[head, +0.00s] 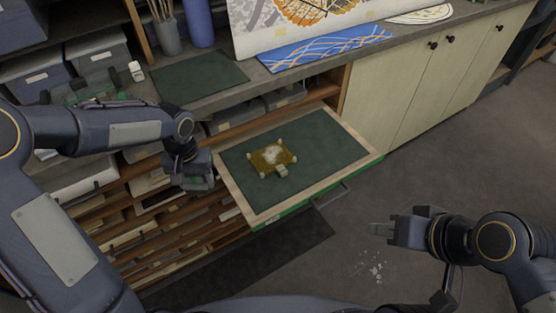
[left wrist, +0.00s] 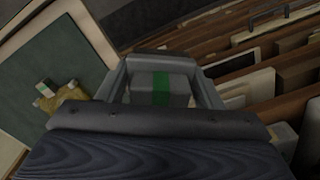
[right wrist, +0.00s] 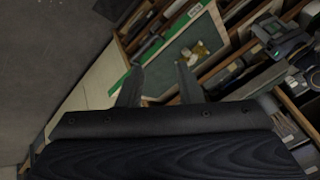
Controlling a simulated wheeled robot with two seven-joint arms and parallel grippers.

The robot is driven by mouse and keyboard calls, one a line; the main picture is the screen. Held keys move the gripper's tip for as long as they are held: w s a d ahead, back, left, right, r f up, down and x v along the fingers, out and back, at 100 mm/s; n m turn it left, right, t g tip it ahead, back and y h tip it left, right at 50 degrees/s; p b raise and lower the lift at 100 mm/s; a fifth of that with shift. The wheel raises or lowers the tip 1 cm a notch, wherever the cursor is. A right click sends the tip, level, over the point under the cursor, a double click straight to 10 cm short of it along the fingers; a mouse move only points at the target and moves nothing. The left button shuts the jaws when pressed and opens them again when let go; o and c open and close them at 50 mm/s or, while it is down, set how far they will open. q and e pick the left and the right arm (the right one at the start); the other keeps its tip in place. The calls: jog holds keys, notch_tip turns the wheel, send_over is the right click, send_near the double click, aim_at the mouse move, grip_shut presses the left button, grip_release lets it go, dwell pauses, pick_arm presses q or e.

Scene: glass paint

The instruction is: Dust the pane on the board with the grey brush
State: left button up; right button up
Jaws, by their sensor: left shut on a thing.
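The amber pane (head: 265,164), with a pale dusty patch in its middle, lies on the dark green board (head: 325,150) in the pulled-out drawer. Small pale pieces sit at its corners. My left gripper (head: 200,183) is left of the drawer, apart from the pane. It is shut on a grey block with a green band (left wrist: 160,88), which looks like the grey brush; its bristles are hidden. My right gripper (right wrist: 158,82) is open and empty, right of the drawer.
The drawer's pale wooden rim (head: 236,197) surrounds the board, with a handle (head: 331,196) in front. Shelves of panes (head: 120,232) lie below my left arm. A green mat (head: 200,75) and a blue patterned sheet (head: 325,47) are on the counter. Pale specks (head: 375,270) lie on the floor.

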aim_at(294, 157)
jog(key=shift+a, duration=0.1)
jog(key=shift+c, duration=0.2)
